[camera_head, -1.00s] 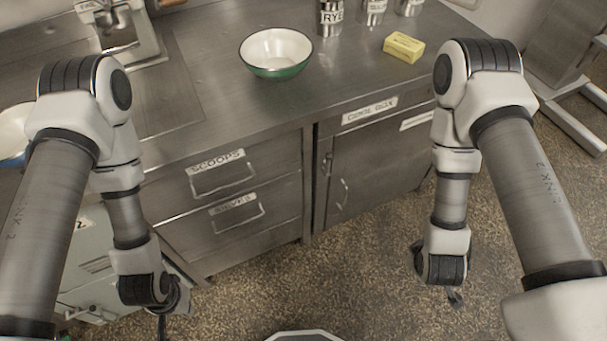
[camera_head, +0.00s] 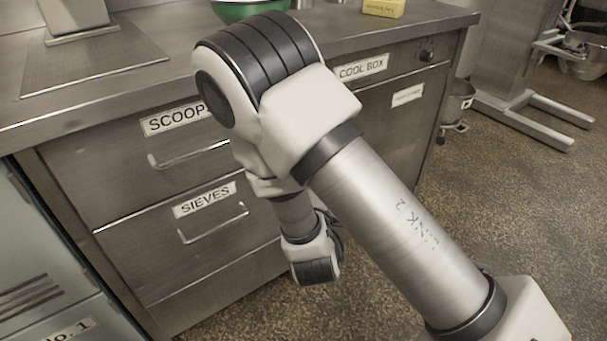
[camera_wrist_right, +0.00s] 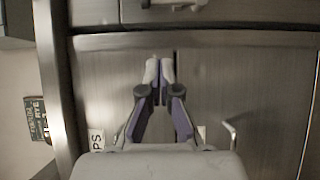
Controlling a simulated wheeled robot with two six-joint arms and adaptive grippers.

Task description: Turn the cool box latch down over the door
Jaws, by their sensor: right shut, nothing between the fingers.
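The cool box is the cupboard under the right part of the counter. Its label (camera_head: 361,69) shows above my right arm in the head view, while the arm hides most of its door and the latch there. In the right wrist view, which is turned sideways, a bright metal fitting (camera_wrist_right: 172,4) is cut off at the top edge; I cannot tell whether it is the latch or the door handle. My right gripper (camera_wrist_right: 160,72) is shut and empty, in front of the drawer fronts beside the cupboard post. My left gripper is out of view.
The scoops drawer (camera_head: 188,154) and sieves drawer (camera_head: 207,214) have protruding handles left of the cool box. A green bowl (camera_head: 245,10) and yellow block (camera_head: 384,7) stand on the counter (camera_head: 130,84). Open floor (camera_head: 480,220) lies to the right.

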